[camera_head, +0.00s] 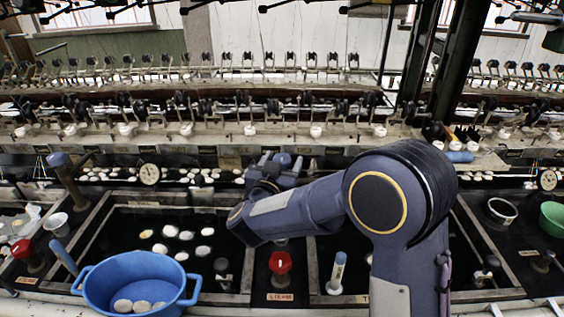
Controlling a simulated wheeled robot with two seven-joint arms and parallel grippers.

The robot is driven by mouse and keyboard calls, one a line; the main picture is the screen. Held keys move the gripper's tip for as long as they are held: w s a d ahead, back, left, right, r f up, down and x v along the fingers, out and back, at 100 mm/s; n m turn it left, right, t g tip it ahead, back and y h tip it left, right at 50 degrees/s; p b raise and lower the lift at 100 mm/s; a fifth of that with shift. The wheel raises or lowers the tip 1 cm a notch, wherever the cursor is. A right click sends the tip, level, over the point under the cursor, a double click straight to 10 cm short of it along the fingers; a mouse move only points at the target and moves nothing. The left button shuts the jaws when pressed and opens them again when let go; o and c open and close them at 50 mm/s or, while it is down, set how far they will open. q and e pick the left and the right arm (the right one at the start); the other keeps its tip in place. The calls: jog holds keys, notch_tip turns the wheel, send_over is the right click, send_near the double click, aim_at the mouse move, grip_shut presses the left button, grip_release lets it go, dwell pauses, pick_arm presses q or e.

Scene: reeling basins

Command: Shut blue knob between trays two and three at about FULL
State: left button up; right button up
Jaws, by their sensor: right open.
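My right arm reaches in from the lower right, and its gripper (275,168) is at the back of the divider between the two middle basins. The gripper is open, its fingers on either side of a small dark blue shape (284,159) that looks like the top of the blue knob. The wrist hides most of it, along with any FULL marking, and I cannot tell whether the fingers touch it. A similar blue knob (57,160) stands on a brown post at the far left. My left gripper is not in view.
A red knob (280,262) stands at the front of the same divider. A blue tub (135,283) with cocoons stands front left, and a blue-topped white cylinder (338,270) right of the red knob. A round gauge (149,174) and reeling rows lie behind.

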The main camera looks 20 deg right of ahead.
jog(key=v, duration=0.7)
jog(key=shift+s+a+b, duration=0.25)
jog(key=shift+s+b, duration=0.05)
jog(key=shift+s, duration=0.05)
